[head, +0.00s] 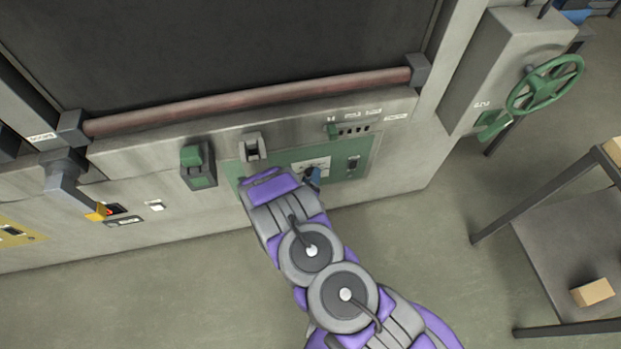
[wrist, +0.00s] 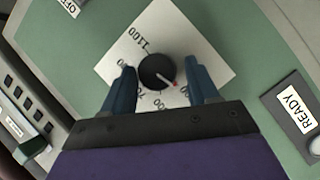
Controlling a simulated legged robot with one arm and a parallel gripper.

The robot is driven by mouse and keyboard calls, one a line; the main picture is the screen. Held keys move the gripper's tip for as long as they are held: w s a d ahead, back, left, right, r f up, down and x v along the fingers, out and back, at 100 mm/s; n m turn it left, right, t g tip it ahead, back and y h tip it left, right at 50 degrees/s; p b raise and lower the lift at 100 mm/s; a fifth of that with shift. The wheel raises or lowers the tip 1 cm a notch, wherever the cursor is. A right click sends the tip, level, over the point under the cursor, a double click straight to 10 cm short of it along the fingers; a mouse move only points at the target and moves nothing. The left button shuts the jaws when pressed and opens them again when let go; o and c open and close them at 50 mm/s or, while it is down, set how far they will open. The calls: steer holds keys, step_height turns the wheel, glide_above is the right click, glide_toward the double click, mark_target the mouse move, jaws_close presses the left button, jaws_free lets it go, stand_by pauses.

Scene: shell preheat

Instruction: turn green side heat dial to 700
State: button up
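The heat dial (wrist: 157,72) is a round black knob with a red pointer mark. It sits on a white scale plate (wrist: 190,38) on a green panel (wrist: 225,25). In the wrist view the red mark points to the lower right. The label 1100 reads at the upper left; other numbers are partly hidden by the fingers. My gripper (wrist: 162,87) has its two blue fingers apart, one on each side of the knob, with gaps showing. In the head view my gripper (head: 313,178) is at the green panel (head: 357,147) and covers part of the scale plate (head: 318,162).
A READY label (wrist: 291,109) is at the right in the wrist view. A green-capped switch box (head: 198,166) and a grey bracket (head: 252,147) are left of the dial. A reddish bar (head: 250,102) runs above. A green handwheel (head: 545,84) and a table (head: 560,235) stand at right.

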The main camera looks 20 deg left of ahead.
steer(key=shift+d, duration=0.15)
steer(key=c, duration=0.8)
steer(key=shift+m+g+p, duration=0.3)
steer(key=m+g+y+p, duration=0.1)
steer(key=m, duration=0.1)
steer(key=m+g+y+p, duration=0.1)
steer(key=m+p, duration=0.1)
steer(key=d+m+g+y+p, duration=0.1)
steer(key=m, duration=0.1)
steer(key=shift+w+r+g+y, duration=0.1)
steer(key=shift+r+g+y, duration=0.2)
steer(key=shift+g, duration=0.1)
steer(key=m+g+y+p, duration=0.1)
steer(key=m+y+p, duration=0.1)
steer(key=shift+d+m, duration=0.1)
steer(key=shift+m, duration=0.3)
steer(key=shift+w+d+f+m+g+y+p, duration=0.1)
steer(key=shift+m+g+y+p, duration=0.3)
steer(key=shift+m+y+p, duration=0.3)
steer(key=shift+w+f+m+g+y+p, duration=0.1)
steer(key=shift+m+g+y+p, duration=0.4)
steer(key=shift+m+y, duration=0.3)
